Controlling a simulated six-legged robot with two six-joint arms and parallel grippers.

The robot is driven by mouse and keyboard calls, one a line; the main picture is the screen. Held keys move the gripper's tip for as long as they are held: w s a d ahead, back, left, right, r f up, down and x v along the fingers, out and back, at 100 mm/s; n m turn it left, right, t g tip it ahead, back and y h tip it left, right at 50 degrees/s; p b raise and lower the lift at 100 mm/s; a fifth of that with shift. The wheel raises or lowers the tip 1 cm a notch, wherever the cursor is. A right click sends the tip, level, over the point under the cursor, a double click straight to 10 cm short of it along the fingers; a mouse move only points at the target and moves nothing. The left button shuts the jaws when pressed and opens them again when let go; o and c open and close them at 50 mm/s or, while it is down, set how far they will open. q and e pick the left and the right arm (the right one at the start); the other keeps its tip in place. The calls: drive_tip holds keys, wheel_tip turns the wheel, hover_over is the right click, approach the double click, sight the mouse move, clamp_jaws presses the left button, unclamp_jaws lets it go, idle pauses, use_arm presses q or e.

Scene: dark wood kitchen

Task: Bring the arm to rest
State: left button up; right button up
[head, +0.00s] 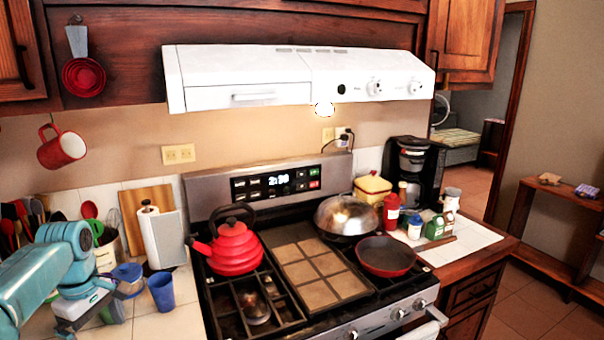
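My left arm (45,262) comes in from the left edge as teal links with a pale wrist, over the left counter. My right arm and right gripper are not in view.
The stove (300,290) carries a red kettle (232,248), a domed metal lid (345,214) and a red pan (386,256). A utensil crock (107,250) and a paper towel roll (160,236) stand behind my gripper. Bottles and a coffee maker (412,165) stand at right.

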use_arm(q)
drive_tip(key=w+d+f+m+h, duration=0.1)
drive_tip(key=d+f+m, duration=0.15)
drive_tip(key=f, duration=0.35)
drive_tip(key=w+d+f+m, duration=0.1)
drive_tip(key=w+d+f, duration=0.1)
drive_tip(key=d+f, duration=0.3)
drive_tip(key=s+d+f+m+h, duration=0.1)
drive_tip(key=s+d+f+m, duration=0.2)
drive_tip(key=d+f, duration=0.4)
drive_tip(key=s+d+f+m+h, duration=0.1)
drive_tip(key=s+d+f+m, duration=0.15)
drive_tip(key=d+f, duration=0.5)
drive_tip(key=s+d+f+m, duration=0.2)
drive_tip(key=s+d+f, duration=0.2)
drive_tip(key=s, duration=0.5)
drive_tip(key=s+d+f+m+h, duration=0.1)
drive_tip(key=s+d+f+m, duration=0.2)
drive_tip(key=s, duration=0.7)
wheel_tip(320, 180, down, 2)
drive_tip(key=shift+s+d+f+t, duration=0.2)
drive_tip(key=shift+s+d+t, duration=0.1)
drive_tip(key=shift+d, duration=0.75)
drive_tip(key=shift+a, duration=0.1)
